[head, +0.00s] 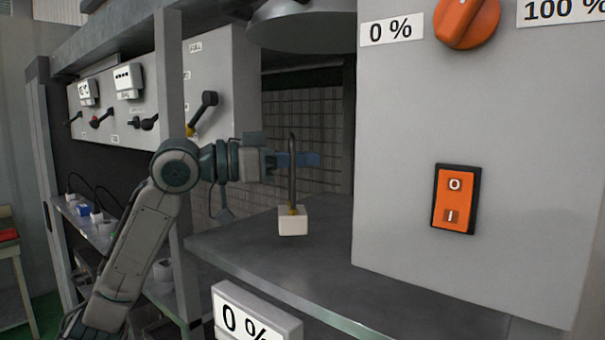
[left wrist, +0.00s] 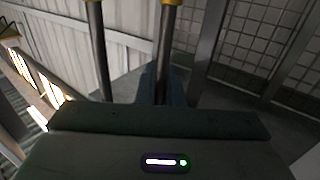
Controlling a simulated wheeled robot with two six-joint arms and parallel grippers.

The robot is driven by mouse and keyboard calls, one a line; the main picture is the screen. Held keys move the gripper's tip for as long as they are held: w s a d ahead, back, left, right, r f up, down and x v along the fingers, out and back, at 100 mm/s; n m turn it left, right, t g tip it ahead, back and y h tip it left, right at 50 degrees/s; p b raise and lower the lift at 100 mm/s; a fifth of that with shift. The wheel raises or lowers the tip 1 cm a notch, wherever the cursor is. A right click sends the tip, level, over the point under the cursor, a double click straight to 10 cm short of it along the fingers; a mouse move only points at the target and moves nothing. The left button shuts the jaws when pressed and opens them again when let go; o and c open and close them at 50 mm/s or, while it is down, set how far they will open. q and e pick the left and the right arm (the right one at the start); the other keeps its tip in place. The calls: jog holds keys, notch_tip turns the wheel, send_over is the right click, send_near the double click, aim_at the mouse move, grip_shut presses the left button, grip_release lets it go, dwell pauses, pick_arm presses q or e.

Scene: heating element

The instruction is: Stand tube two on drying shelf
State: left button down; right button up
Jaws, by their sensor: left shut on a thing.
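My left gripper (head: 297,160) is shut on a dark, thin metal tube (head: 292,180), which stands upright. The tube has a brass fitting and a white block (head: 293,221) at its lower end. The block is over the grey metal shelf (head: 330,275); I cannot tell whether it touches it. In the left wrist view, the gripper's blue fingers (left wrist: 164,85) close around one dark rod (left wrist: 162,55) with a brass end. A second dark rod with a brass end (left wrist: 98,50) runs beside it. My right gripper is not in view.
A large grey cabinet (head: 400,130) with an orange switch (head: 456,198) and orange knob (head: 468,18) stands right of the shelf. A grey post (head: 170,90) and a panel with levers (head: 120,105) are at left. A round metal hood (head: 303,28) hangs above. The front shelf surface is clear.

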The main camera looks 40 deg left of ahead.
pick_arm(q)
jog(key=f, duration=0.2)
jog(key=w+f, duration=0.1)
jog(key=f, duration=0.1)
jog(key=shift+a, duration=0.35)
jog(key=c, duration=1.6)
grip_release()
jog(key=shift+o, duration=0.2)
jog(key=shift+s, duration=0.1)
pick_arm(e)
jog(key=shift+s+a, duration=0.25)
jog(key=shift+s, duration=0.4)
pick_arm(q)
jog(key=shift+r, duration=0.1)
